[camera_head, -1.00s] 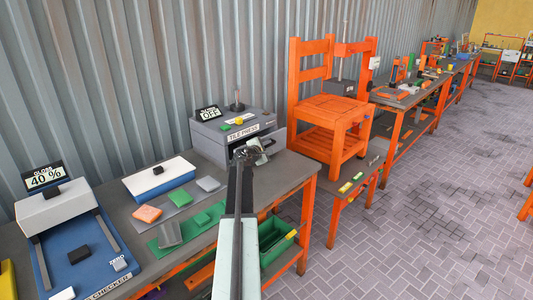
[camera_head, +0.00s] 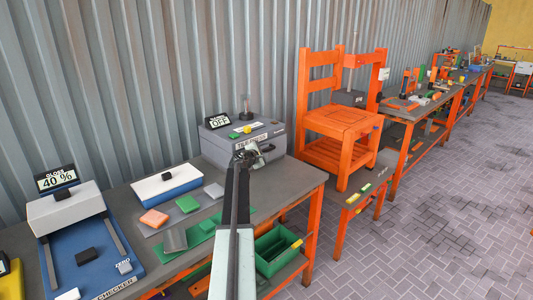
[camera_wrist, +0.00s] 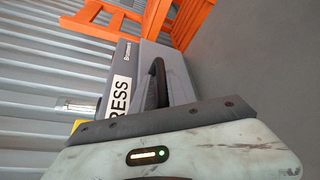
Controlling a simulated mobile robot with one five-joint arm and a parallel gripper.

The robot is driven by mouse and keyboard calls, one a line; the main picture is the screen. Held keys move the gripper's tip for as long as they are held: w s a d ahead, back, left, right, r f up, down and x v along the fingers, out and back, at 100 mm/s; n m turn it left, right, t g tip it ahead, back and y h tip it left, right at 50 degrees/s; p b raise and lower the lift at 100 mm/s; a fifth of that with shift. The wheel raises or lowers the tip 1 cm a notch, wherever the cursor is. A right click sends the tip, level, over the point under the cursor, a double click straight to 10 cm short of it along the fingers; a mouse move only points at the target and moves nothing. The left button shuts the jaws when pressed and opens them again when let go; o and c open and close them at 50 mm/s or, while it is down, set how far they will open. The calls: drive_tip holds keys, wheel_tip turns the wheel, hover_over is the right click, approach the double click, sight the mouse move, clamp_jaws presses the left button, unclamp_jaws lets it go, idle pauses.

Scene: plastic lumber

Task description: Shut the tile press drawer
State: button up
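The tile press (camera_head: 222,150) is a grey box on the near bench, its front label partly hidden behind my gripper. My gripper (camera_head: 252,152) is right at the press front. In the wrist view, the press body (camera_wrist: 125,62) shows the end of its label, and the lighter grey drawer front (camera_wrist: 178,72) lies close against it. No clear gap shows, but part of the drawer is hidden by my gripper. A dark curved finger (camera_wrist: 156,85) of mine is in front of the drawer front, seemingly touching it. Whether my gripper is open cannot be seen.
The gloss checker (camera_head: 75,235) stands at the bench's left end. A white-topped blue box (camera_head: 166,182) and several coloured tiles (camera_head: 188,204) lie left of my arm. Green bins (camera_head: 275,250) sit below the bench.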

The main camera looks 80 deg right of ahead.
drive_tip(key=shift+w, duration=0.2)
drive_tip(key=p+v, duration=0.1)
drive_tip(key=v, duration=0.6)
drive_tip(key=shift+a+p, duration=0.35)
drive_tip(key=shift+a, duration=0.05)
drive_tip(key=shift+s+r, duration=0.1)
drive_tip(key=shift+s, duration=0.05)
